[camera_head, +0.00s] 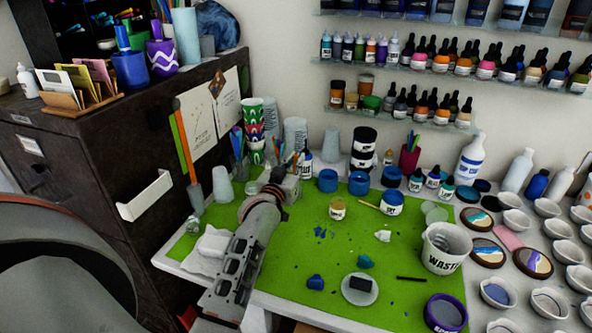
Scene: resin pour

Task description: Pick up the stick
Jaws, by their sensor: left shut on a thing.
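My left arm reaches in from the lower left over the green mat. My left gripper (287,181) is at the mat's back left, shut on a thin stick; its fingers hide most of what they hold. Several thin coloured sticks (276,150) stand upright just behind the gripper, and their lower ends are hidden. Another pale wooden stick (368,204) lies tilted beside a blue-topped jar (391,203), apart from the gripper. My right gripper is not in view.
The green mat (330,262) holds a white WASTE cup (444,248), a small amber jar (337,209) and blue scraps. Stacked patterned cups (253,130) and a white bottle (304,165) stand close to the gripper. Several white bowls crowd the right. The mat's middle has free room.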

